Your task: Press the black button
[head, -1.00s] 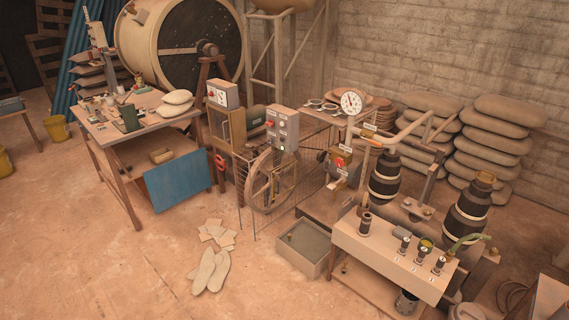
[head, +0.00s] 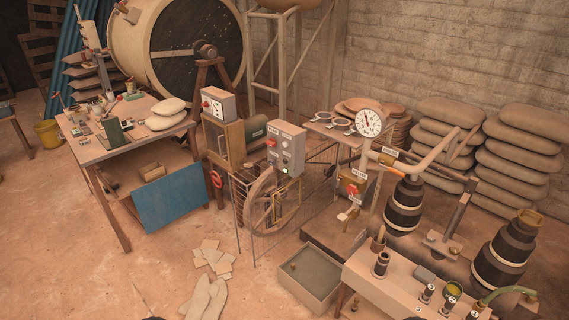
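A grey control box (head: 286,149) stands on a post in the middle of the head view, behind a wire fence. A third box (head: 353,187) to the right has a red switch. Which of the small dark spots is the black button is too small to tell. Neither gripper shows; only small dark edges touch the bottom of the picture.
A workbench (head: 133,132) with sacks and a blue panel (head: 169,197) stands at left. A spoked wheel (head: 274,203) is below the control box. A grey tray (head: 311,277) and flat pieces (head: 205,296) lie on the floor. A valve bench (head: 400,286) blocks the right front. The left floor is open.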

